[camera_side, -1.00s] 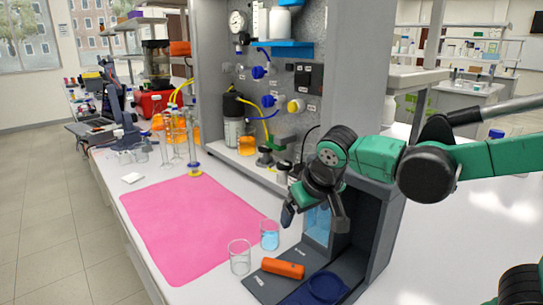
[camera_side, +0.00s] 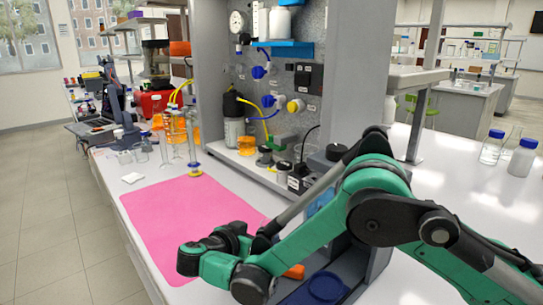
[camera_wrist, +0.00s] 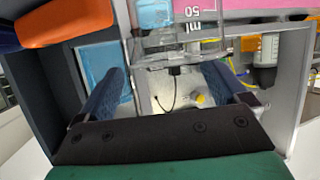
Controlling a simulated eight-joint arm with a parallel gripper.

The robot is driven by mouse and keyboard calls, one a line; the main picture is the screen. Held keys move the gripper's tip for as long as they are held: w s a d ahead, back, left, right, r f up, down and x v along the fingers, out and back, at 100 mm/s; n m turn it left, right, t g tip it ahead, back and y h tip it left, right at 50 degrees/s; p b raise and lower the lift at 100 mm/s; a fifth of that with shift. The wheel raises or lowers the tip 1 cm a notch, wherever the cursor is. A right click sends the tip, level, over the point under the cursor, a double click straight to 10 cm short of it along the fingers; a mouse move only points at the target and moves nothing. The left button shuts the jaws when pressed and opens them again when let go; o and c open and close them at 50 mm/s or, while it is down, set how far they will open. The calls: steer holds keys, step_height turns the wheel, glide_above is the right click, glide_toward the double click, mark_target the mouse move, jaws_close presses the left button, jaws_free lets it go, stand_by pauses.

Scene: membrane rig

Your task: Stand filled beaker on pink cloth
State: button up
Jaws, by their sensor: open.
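My gripper (camera_wrist: 164,80) is open in the wrist view, with its two dark blue fingers apart and nothing between them. A clear beaker with a "50 ml" marking (camera_wrist: 195,38) shows just beyond the fingertips at the top. Blue liquid of the filled beaker (camera_wrist: 153,14) shows at the top, overlapping the clear glass; I cannot tell exactly how the two glasses stand. The pink cloth (camera_side: 185,215) lies flat on the bench and shows at the top of the wrist view (camera_wrist: 265,4). In the side view my arm hides both beakers.
An orange object (camera_wrist: 65,20) lies close beside the beakers, partly hidden in the side view. A round dark blue dish (camera_side: 327,287) sits on the dark base at the front. The grey rig panel (camera_side: 228,70) stands behind. Glass cylinders (camera_side: 190,145) stand past the cloth's far edge.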

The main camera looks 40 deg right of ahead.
steer(key=shift+x, duration=2.25)
jaws_close()
